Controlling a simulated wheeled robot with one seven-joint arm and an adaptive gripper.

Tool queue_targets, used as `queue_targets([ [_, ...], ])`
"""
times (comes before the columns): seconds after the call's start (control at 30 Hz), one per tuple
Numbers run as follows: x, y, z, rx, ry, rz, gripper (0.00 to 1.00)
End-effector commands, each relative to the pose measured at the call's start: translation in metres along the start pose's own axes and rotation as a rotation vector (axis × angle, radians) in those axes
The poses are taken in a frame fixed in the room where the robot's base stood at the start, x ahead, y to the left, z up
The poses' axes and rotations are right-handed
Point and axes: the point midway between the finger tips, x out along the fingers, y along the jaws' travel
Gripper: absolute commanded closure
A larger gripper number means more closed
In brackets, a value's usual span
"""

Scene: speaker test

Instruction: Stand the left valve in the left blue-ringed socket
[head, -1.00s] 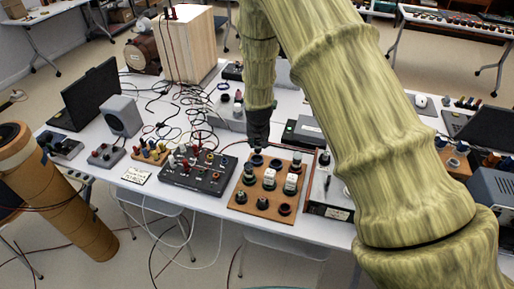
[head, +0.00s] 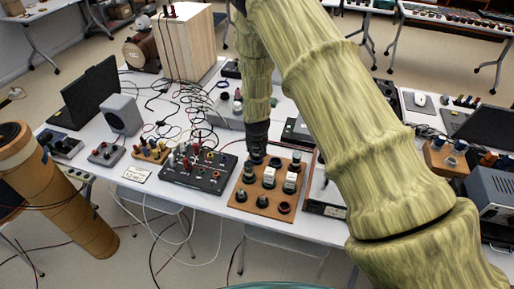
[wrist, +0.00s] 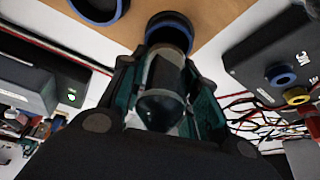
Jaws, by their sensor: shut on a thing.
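My gripper (head: 257,155) points down over the back left of the wooden board (head: 236,208). In the wrist view my gripper (wrist: 163,95) is shut on a valve (wrist: 160,100) with a dark rounded tip and a greyish glassy body. The valve's far end is at a blue-ringed socket (wrist: 180,17); I cannot tell whether it is inside or just above it. A second blue-ringed socket (wrist: 118,12) lies beside it, empty in the part that shows. In the head view my gripper hides the valve and most of the left socket.
White-labelled pieces (head: 269,176) and dark round pieces (head: 262,201) stand on the board close by. A black control box (head: 198,172) with knobs is left of the board. Another device (head: 325,192) is close on the right. Cables run behind.

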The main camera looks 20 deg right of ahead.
Motion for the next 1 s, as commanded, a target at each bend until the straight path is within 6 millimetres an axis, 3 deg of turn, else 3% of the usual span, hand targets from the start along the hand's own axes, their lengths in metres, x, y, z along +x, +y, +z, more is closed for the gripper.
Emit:
queue_targets([
  [0.17, 0.005, 0.000, 0.002, 0.000, 0.000, 0.000, 0.93],
  [0.2, 0.004, 0.000, 0.002, 0.000, 0.000, 0.000, 0.64],
  [0.3, 0.004, 0.000, 0.002, 0.000, 0.000, 0.000, 0.48],
  [0.67, 0.001, 0.000, 0.001, 0.000, 0.000, 0.000, 0.48],
  [1.0, -0.028, 0.000, -0.001, 0.000, 0.001, 0.000, 0.48],
])
